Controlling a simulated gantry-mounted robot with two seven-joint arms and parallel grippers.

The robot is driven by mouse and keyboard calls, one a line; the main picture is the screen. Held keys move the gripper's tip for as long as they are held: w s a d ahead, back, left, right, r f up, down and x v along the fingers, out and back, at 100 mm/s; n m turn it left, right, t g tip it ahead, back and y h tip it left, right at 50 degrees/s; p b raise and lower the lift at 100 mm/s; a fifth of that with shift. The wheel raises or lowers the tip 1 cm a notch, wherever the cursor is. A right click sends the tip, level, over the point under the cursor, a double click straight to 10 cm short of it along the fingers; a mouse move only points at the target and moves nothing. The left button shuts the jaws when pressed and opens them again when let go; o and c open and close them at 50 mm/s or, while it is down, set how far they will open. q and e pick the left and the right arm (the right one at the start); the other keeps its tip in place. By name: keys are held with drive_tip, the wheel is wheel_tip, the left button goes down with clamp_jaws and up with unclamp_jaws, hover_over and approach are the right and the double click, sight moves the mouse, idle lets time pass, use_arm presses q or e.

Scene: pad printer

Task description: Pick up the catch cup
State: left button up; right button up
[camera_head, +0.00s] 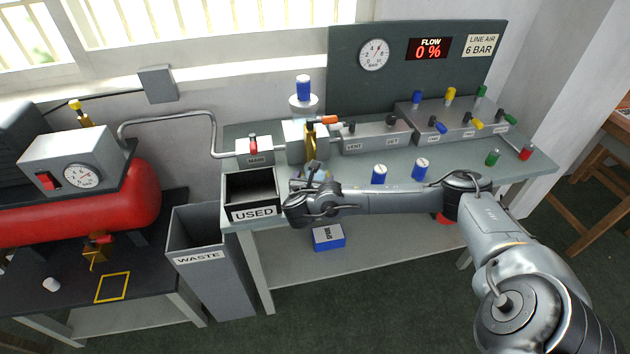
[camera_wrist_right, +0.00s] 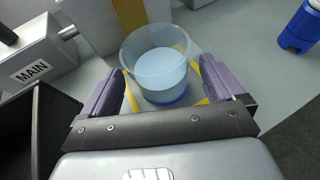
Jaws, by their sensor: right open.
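The catch cup (camera_wrist_right: 157,70) is clear, with pale liquid inside and a blue base. It stands upright within a yellow outlined square (camera_wrist_right: 203,98) on the grey bench. My right gripper (camera_wrist_right: 165,92) is open, with one purple finger on each side of the cup; I cannot tell whether either touches it. In the head view my right gripper (camera_head: 311,174) is small and partly hidden by its wrist, at the bench below the filter unit. The cup cannot be made out clearly there. My left gripper is not in view.
The black USED bin (camera_head: 252,190) is just left of the gripper, and the MAIN valve block (camera_head: 254,150) stands behind that bin. The filter unit (camera_head: 305,135) rises behind the cup. Blue-capped cylinders (camera_head: 379,174) stand on the bench to the right. A WASTE bin (camera_head: 197,232) stands on the floor.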

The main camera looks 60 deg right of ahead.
drive_tip(key=shift+b+x, duration=0.3)
drive_tip(key=shift+x, duration=0.95)
drive_tip(key=c, duration=1.2)
drive_tip(key=shift+r, duration=0.15)
